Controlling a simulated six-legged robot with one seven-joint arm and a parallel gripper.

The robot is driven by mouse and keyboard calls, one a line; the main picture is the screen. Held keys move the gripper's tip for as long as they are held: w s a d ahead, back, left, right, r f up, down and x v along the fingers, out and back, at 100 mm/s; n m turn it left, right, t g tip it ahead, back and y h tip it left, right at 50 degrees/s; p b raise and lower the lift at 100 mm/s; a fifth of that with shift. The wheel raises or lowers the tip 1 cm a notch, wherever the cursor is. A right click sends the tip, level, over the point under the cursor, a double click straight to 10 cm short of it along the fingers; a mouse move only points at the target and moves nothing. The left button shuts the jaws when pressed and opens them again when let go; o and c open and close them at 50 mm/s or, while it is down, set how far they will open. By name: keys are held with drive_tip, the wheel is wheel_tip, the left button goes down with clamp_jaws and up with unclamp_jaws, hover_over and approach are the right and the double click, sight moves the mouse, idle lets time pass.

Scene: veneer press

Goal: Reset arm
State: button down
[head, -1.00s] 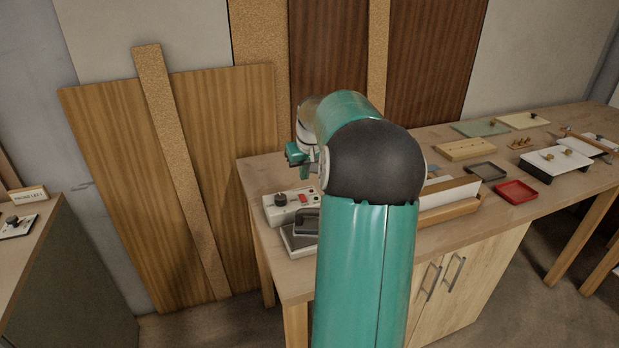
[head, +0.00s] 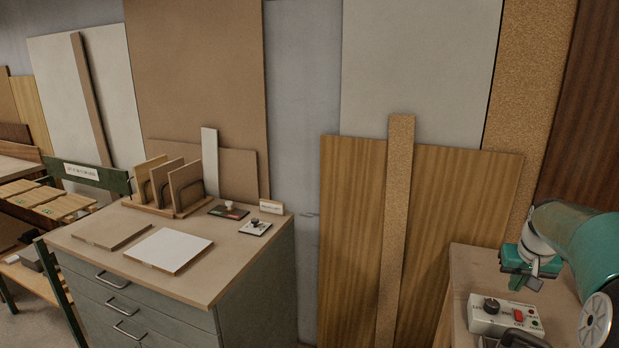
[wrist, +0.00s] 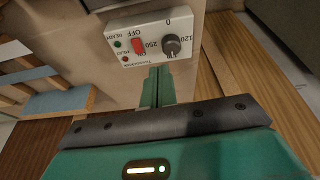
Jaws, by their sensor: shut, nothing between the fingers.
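My gripper (head: 527,279) is at the right edge of the head view, above a wooden workbench (head: 471,266). In the wrist view, its green fingers (wrist: 158,84) are together with nothing between them. A white control box (head: 505,316) with a black knob and a red switch sits on the bench just below the gripper. In the wrist view the control box (wrist: 126,44) appears upside down, beyond the fingertips. I cannot tell from these views whether the fingers touch it; a gap seems to show.
A grey drawer cabinet (head: 225,318) stands at the left with a white panel (head: 168,250), a rack of boards (head: 172,187) and small stamps on top. Tall wood sheets (head: 350,220) lean on the wall between cabinet and bench. A shelf with wooden pieces (head: 50,202) is at far left.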

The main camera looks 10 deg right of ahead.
drive_tip(key=s+a+r+n, duration=0.1)
drive_tip(key=s+a+r, duration=0.15)
drive_tip(key=a, duration=0.85)
drive_tip(key=s+a+r+n, duration=0.1)
drive_tip(key=a+r+n, duration=0.15)
drive_tip(key=a, duration=0.95)
drive_tip(key=s+a+f+n+t+y, duration=0.2)
drive_tip(key=s+a, duration=1.2)
drive_tip(key=a, duration=0.2)
drive_tip(key=shift+s+a+f, duration=0.3)
drive_tip(key=shift+a+f, duration=0.05)
drive_tip(key=shift+a, duration=0.05)
